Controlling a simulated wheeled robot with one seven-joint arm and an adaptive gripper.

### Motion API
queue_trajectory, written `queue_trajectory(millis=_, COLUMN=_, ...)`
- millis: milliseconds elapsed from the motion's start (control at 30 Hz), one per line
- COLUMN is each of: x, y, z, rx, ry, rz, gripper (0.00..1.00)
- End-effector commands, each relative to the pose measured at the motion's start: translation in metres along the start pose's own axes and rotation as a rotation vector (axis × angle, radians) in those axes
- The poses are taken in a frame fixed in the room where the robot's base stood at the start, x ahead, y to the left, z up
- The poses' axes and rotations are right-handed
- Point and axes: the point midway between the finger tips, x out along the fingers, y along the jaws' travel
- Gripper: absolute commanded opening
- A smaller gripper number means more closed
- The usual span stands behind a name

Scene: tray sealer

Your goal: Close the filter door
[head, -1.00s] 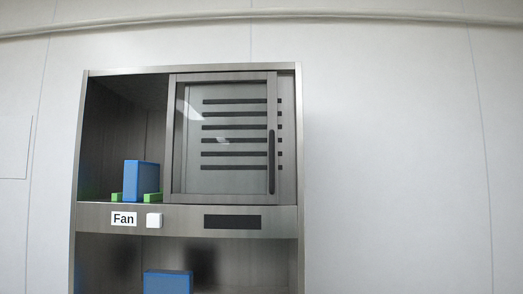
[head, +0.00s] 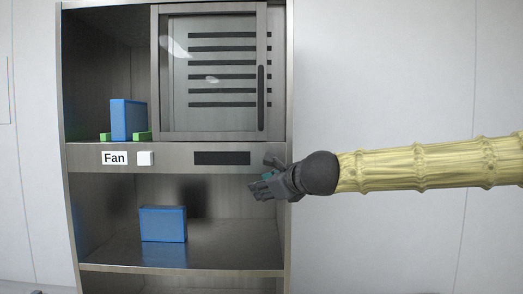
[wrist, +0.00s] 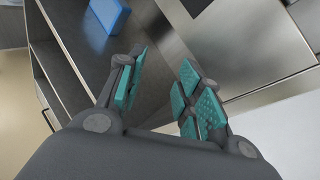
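The filter door (head: 167,75) is a framed glass sliding panel in the upper part of the metal cabinet. It stands over the right part of the opening, with slotted vents behind it, and the left part is open. Its dark vertical handle (head: 261,98) is near its right edge. My gripper (head: 265,185) is in front of the cabinet's right side, below the door and its handle, touching neither. In the wrist view, my gripper's teal-padded fingers (wrist: 160,92) are apart with nothing between them.
A blue block (head: 128,119) stands between green holders in the open left part. Another blue block (head: 163,224) sits on the lower shelf (head: 110,256). A Fan label (head: 114,158), a white button (head: 145,158) and a dark panel (head: 222,158) are on the middle strip.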

Motion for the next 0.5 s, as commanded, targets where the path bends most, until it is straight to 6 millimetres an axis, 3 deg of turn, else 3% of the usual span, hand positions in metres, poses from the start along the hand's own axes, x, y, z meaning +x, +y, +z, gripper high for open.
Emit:
queue_trajectory(millis=33, x=-0.025, y=-0.022, z=0.040, rx=0.070, ry=-0.057, rz=-0.018, gripper=0.35)
queue_trajectory(millis=100, x=-0.058, y=-0.044, z=0.086, rx=0.163, ry=-0.126, rz=-0.026, gripper=0.35)
queue_trajectory(millis=200, x=-0.101, y=-0.068, z=0.137, rx=0.271, ry=-0.210, rz=-0.027, gripper=0.35)
queue_trajectory(millis=333, x=-0.144, y=-0.088, z=0.180, rx=0.363, ry=-0.286, rz=-0.021, gripper=0.35)
queue_trajectory(millis=500, x=-0.167, y=-0.097, z=0.202, rx=0.414, ry=-0.327, rz=-0.013, gripper=0.35)
